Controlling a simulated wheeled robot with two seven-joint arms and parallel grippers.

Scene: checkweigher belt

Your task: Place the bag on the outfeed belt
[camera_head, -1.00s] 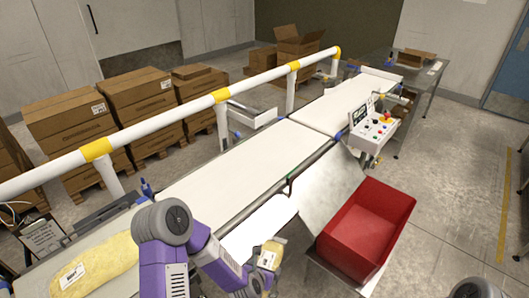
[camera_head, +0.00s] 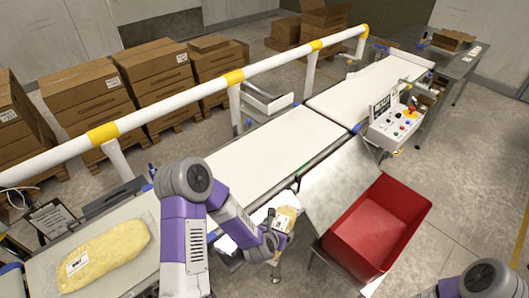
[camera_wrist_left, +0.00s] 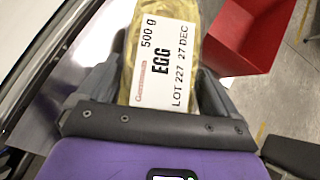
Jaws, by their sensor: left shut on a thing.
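My left gripper (camera_head: 279,232) is shut on a yellow bag (camera_head: 288,216) with a white label, held over the near side of the line beside the middle belt (camera_head: 275,145). In the left wrist view, the bag (camera_wrist_left: 128,78) sits between the fingers; its label reads EGG, 500 g. A far white belt section (camera_head: 365,88), probably the outfeed belt, runs on toward the back right. A second yellow bag (camera_head: 112,250) lies on the near belt (camera_head: 45,270) at lower left. My right gripper is out of view; only part of its arm shows at lower right.
A red bin (camera_head: 400,205) and a sloping metal chute (camera_head: 340,185) stand right of the line. A control box (camera_head: 392,128) sits beside the far belt. A white and yellow rail (camera_head: 190,98) runs along the far side. Cartons on pallets (camera_head: 90,95) stand behind.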

